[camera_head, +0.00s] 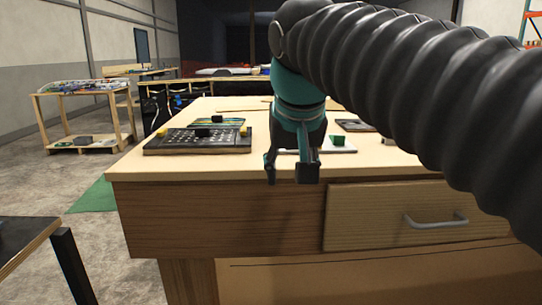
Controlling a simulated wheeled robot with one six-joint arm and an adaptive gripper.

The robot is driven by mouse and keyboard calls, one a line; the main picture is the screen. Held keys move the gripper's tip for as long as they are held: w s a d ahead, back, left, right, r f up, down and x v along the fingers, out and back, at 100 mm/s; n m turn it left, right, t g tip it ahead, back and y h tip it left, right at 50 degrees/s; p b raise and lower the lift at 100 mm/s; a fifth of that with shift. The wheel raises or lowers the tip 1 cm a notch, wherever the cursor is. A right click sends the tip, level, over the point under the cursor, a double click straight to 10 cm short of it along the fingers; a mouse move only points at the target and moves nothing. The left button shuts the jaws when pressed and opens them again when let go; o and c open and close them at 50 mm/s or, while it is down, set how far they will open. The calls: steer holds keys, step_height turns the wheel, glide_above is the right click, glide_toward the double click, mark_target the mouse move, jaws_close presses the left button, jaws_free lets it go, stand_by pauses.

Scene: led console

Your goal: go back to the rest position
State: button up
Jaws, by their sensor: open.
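My gripper (290,173) hangs at the near edge of the wooden workbench (229,172), pointing down, with its two fingers apart and nothing between them. My arm reaches in from the upper right and hides part of the bench top. A dark console panel (185,142) with a perforated face lies flat on the bench, left of my gripper. A green block (338,140) sits on a pale plate, just right of my gripper.
The bench has a drawer (390,219) with a metal handle (436,221) on its front. A dark-legged table (22,241) stands at the lower left. A wooden shelf cart (84,119) stands farther back at left. Open floor lies between them, with a green mat (96,197).

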steer(key=s+d+f, duration=0.4)
steer(key=f, duration=0.4)
steer(key=s+d+f, duration=0.4)
steer(key=s+f, duration=0.1)
steer(key=f, duration=0.3)
steer(key=s+d+f+m, duration=0.1)
steer(key=s+d+f, duration=0.3)
steer(key=f, duration=0.4)
steer(key=shift+s+d+f, duration=0.3)
